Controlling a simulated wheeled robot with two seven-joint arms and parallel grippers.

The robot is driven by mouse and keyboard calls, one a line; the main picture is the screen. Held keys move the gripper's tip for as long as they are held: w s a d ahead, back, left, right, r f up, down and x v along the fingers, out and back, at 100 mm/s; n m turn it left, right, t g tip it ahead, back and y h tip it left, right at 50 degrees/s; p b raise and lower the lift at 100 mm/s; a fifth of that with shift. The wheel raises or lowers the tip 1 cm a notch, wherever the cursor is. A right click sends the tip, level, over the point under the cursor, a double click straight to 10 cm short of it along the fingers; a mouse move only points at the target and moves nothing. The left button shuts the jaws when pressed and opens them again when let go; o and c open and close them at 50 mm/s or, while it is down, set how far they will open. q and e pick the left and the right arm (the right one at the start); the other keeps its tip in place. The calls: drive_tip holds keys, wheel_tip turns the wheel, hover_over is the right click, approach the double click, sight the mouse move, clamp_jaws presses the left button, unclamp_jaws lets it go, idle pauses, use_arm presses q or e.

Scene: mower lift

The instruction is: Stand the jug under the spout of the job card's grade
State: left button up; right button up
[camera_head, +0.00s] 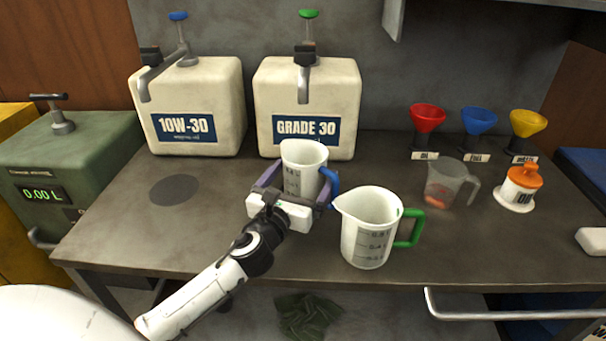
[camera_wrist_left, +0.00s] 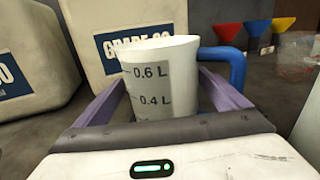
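A white measuring jug with a blue handle (camera_head: 304,158) is upright between the fingers of my left gripper (camera_head: 301,186). The wrist view shows the same jug (camera_wrist_left: 161,80) with both purple fingers against its sides; its lower part is hidden, so I cannot tell whether it touches the bench. It is in front of the cream GRADE 30 tank (camera_head: 342,95), with that tank's spout (camera_head: 303,84) above and behind it. A cream 10W-30 tank (camera_head: 222,90) with its own spout (camera_head: 155,78) stands to the left. No job card is readable. My right gripper is not in view.
A white jug with a green handle (camera_head: 367,232) stands close right of my left gripper. A green box (camera_head: 62,165) reads 0.00 L. The bench's left front is clear.

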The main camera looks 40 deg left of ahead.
use_arm(q)
drive_tip(key=shift+r, duration=0.25)
drive_tip(key=v, duration=1)
drive_tip(key=shift+s+d+f+b, duration=0.1)
drive_tip(key=shift+s+f+b, duration=0.1)
drive_tip(key=shift+b, duration=0.15)
drive_tip(key=shift+v, duration=0.8)
drive_tip(key=shift+r, duration=0.15)
idle(0.8)
